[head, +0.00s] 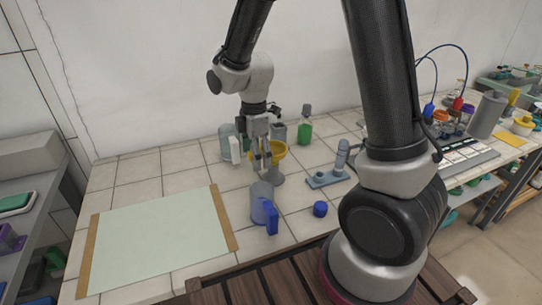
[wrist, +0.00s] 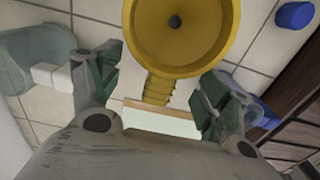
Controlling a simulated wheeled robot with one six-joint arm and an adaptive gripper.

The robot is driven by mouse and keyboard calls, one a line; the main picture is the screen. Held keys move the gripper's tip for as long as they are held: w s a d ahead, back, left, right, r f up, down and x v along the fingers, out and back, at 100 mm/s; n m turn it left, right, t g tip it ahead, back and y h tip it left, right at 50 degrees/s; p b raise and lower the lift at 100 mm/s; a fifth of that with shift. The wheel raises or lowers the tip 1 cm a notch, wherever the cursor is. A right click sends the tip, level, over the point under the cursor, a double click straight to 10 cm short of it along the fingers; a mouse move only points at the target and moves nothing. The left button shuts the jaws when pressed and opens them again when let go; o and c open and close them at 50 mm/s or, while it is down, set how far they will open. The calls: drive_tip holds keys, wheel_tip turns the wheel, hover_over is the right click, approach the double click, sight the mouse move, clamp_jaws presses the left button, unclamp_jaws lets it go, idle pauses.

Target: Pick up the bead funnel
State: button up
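The yellow bead funnel (head: 281,153) sits among the bench items in the head view, with a grey base or stand beneath it, partly hidden by my gripper. In the wrist view its round yellow bowl (wrist: 180,48) with a dark central hole fills the upper middle. A ribbed yellow handle (wrist: 158,90) extends from the bowl toward the space between my fingers. My gripper (head: 262,165) points down beside the funnel's near-left side. Its two fingers (wrist: 158,88) are spread apart in the wrist view, one on each side of the handle, with no visible contact.
A clear jug with a blue handle (head: 270,214) stands just in front of the funnel. A blue cap (head: 320,209), a grey-blue stand (head: 325,180), a green bottle (head: 304,131) and a glass vessel (head: 225,145) are nearby. A pale mat (head: 160,240) lies at left.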

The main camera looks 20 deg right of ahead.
clamp_jaws()
